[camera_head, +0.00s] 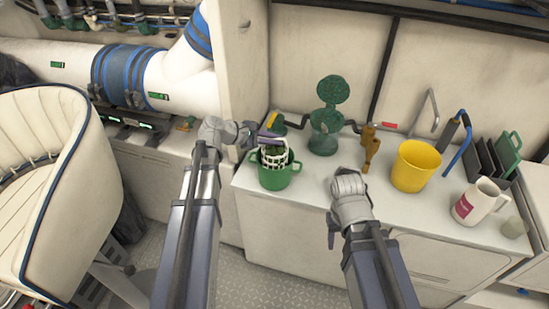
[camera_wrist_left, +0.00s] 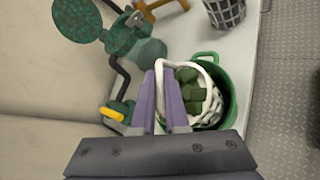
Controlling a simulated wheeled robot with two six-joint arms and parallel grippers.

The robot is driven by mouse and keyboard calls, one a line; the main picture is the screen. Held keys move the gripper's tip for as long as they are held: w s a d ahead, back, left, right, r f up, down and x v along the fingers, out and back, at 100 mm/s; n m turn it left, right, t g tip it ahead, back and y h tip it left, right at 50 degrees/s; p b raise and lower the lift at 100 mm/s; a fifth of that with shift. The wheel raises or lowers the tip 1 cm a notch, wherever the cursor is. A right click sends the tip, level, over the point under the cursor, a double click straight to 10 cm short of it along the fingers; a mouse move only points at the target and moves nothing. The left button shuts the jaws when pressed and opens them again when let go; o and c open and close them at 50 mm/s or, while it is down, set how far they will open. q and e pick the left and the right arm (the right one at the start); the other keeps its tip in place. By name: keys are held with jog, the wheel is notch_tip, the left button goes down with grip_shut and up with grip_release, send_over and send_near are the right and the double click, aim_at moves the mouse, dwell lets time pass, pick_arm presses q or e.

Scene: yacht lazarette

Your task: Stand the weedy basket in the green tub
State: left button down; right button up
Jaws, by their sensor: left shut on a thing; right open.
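The white lattice basket (camera_head: 274,158) with dark green weed in it is at the green tub (camera_head: 275,180), on the left of the counter. Its upper part shows above the tub's rim and its lower part is hidden inside. In the left wrist view the basket (camera_wrist_left: 217,102) lies within the round rim of the tub (camera_wrist_left: 230,84). My left gripper (camera_head: 262,137) reaches in from the left, its purple fingers (camera_wrist_left: 166,105) shut on the basket's rim or handle; which one is unclear. My right gripper (camera_head: 348,180) is open and empty, right of the tub.
A green strainer with raised lid (camera_head: 325,130) stands behind the tub, with a yellow-handled item (camera_head: 273,121) beside it. A brass fitting (camera_head: 370,150), yellow bucket (camera_head: 414,167), white jug (camera_head: 478,203) and dark rack (camera_head: 490,158) stand to the right. Counter front is mostly clear.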

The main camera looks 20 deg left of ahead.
aim_at(271, 149)
pick_arm(q)
jog(key=shift+f, duration=0.1)
notch_tip(271, 149, down, 4)
jog(key=b, duration=0.4)
jog(key=shift+f+b, duration=0.25)
jog(key=shift+b, duration=0.05)
jog(key=shift+r, duration=0.15)
jog(key=c, duration=1.4)
grip_release()
jog(key=shift+f, duration=0.2)
jog(key=o, duration=0.5)
jog(key=shift+r, duration=0.1)
